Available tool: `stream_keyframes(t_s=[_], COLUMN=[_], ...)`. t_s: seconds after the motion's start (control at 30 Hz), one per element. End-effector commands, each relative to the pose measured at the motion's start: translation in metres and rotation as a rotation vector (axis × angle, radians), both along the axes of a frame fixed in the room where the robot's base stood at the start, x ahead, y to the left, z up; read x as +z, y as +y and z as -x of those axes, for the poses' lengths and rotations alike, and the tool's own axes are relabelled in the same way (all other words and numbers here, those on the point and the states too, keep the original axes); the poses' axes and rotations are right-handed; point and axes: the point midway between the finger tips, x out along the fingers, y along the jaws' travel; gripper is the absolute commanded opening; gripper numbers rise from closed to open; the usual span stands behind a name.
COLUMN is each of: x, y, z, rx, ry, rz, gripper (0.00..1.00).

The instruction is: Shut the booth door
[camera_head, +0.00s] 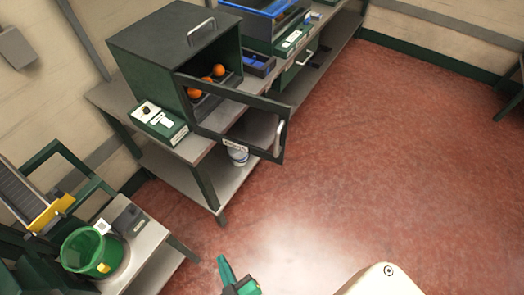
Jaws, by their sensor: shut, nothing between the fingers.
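The booth (150,62) is a dark green box on a grey workbench at the upper left, with a handle on top. Its door (240,105), a dark frame around a clear pane, stands open and swung out over the bench edge towards the floor. A pale vertical handle (279,138) is on the door's free edge. Several oranges (219,70) are inside the booth, seen through the opening. My gripper (226,268) is at the bottom centre, green, shut and empty, over the red floor and well apart from the door.
A green control box (158,122) sits beside the booth. A blue-edged bin (265,18) stands further along the bench. A green bucket (88,252) is on a low table at the lower left. The red floor (400,150) at the right is clear.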

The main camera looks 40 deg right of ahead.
Motion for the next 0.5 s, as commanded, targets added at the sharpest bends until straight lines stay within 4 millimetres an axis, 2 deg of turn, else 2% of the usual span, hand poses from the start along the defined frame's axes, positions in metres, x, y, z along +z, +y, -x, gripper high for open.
stream_keyframes(t_s=[0.03,0.13,0.27,0.37,0.5], x=[-0.005,-0.013,-0.009,0.003,0.035], y=[-0.006,-0.024,-0.05,-0.071,-0.097], z=[-0.018,-0.046,-0.083,-0.108,-0.137], rx=[-0.026,-0.103,-0.234,-0.356,-0.549], ry=[0.01,0.038,0.05,0.039,-0.008], rz=[0.03,0.095,0.175,0.229,0.288], gripper=[0.0,0.0,0.0,0.0,0.0])
